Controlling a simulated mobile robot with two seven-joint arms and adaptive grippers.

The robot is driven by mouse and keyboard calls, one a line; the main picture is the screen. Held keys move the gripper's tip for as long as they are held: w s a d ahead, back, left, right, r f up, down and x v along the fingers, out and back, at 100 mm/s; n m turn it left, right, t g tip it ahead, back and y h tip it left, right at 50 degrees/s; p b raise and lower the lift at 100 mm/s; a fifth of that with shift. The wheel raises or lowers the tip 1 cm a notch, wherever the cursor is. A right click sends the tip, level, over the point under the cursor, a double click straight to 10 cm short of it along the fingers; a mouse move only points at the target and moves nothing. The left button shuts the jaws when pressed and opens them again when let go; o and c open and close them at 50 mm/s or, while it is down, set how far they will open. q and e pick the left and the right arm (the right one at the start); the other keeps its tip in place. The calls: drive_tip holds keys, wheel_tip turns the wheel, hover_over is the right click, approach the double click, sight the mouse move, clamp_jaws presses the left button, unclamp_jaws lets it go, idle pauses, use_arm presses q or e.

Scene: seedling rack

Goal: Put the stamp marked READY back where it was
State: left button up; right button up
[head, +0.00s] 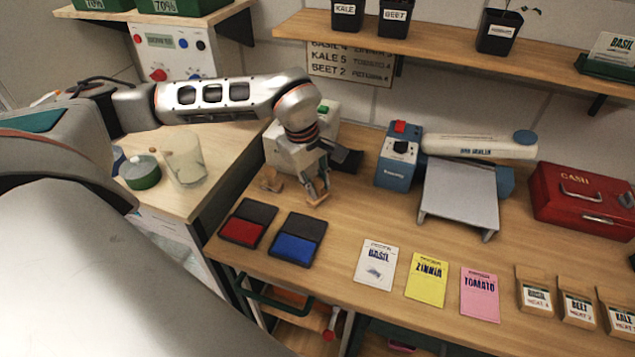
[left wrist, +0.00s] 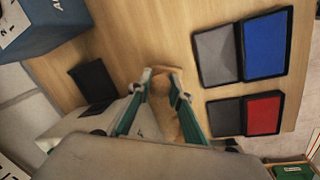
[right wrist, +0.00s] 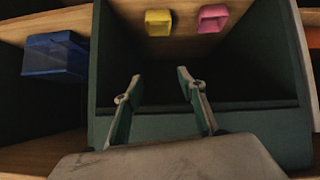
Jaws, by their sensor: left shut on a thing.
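My left gripper (head: 318,196) is shut on a wooden stamp (head: 316,201), close above the bench behind the blue ink pad. The left wrist view also shows wood between the fingertips (left wrist: 164,82). I cannot read any marking on the held stamp. A second wooden stamp (head: 270,180) stands to the left, behind the red ink pad (head: 243,231). The blue ink pad (head: 292,248) lies beside the red one; both lids are open. My right gripper (right wrist: 159,78) is open and empty in the right wrist view, in front of a dark green bin (right wrist: 220,125).
Basil (head: 376,264), zinnia (head: 426,279) and tomato (head: 479,293) packets lie along the bench front. A blue label device (head: 397,160), a bag sealer (head: 460,190) and a red cash box (head: 583,198) stand farther right. A shelf (head: 450,50) with pots hangs above.

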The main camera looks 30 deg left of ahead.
sight(309, 201)
use_arm(q)
drive_tip(key=shift+f, duration=0.15)
drive_tip(key=o, duration=0.9)
drive_tip(key=shift+c, duration=0.2)
drive_tip(key=shift+r, duration=0.6)
drive_tip(key=b+v, duration=0.1)
drive_tip(key=v, duration=1)
drive_tip(key=shift+s, duration=0.15)
